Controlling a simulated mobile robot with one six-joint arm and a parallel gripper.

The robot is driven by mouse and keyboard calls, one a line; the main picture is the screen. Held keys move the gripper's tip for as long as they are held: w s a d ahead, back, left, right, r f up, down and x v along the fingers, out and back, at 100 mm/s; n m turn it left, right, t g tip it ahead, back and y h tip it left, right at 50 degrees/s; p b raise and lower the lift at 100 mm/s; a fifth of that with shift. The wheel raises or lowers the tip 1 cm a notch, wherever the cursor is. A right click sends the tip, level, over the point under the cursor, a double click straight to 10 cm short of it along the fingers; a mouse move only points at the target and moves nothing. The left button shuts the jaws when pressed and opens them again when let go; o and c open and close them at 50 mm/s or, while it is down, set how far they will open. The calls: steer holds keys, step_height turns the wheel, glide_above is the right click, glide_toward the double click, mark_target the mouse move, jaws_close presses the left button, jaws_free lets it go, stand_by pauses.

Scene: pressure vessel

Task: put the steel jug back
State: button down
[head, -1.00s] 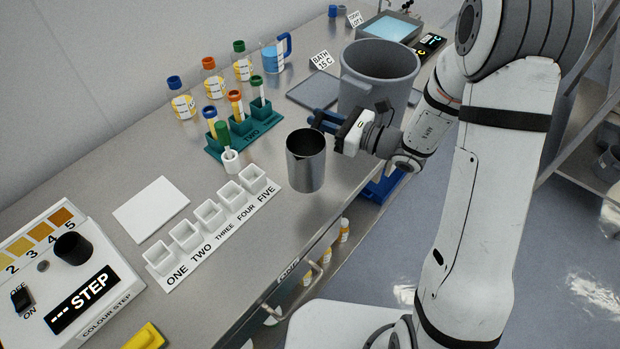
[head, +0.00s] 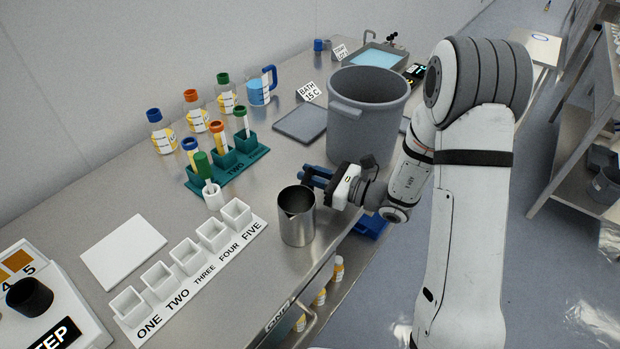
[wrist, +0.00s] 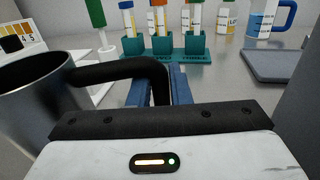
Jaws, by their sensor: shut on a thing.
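The steel jug (head: 297,228) is upright near the counter's front edge, right of the cup strip's FIVE end. I cannot tell whether its base touches the counter. In the wrist view the jug (wrist: 35,105) is at the left, with its black handle (wrist: 120,70) reaching toward my jaws. My gripper (head: 316,178) has blue fingers and is shut on the jug's handle; in the wrist view the fingers (wrist: 160,86) are partly hidden behind the handle and gripper body. The jug's inside looks dark and its contents cannot be told.
The white cup strip (head: 190,277) lies left of the jug. A green tube rack (head: 232,172) and a small white holder with a green-topped item (head: 213,198) stand behind. A large grey pot (head: 365,125) stands behind my gripper. A white plate (head: 137,249) lies at left.

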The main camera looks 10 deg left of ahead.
steer(key=c, duration=1.8)
jaws_free()
steer(key=shift+f, duration=0.1)
steer(key=o, duration=0.5)
steer(key=shift+c, duration=0.2)
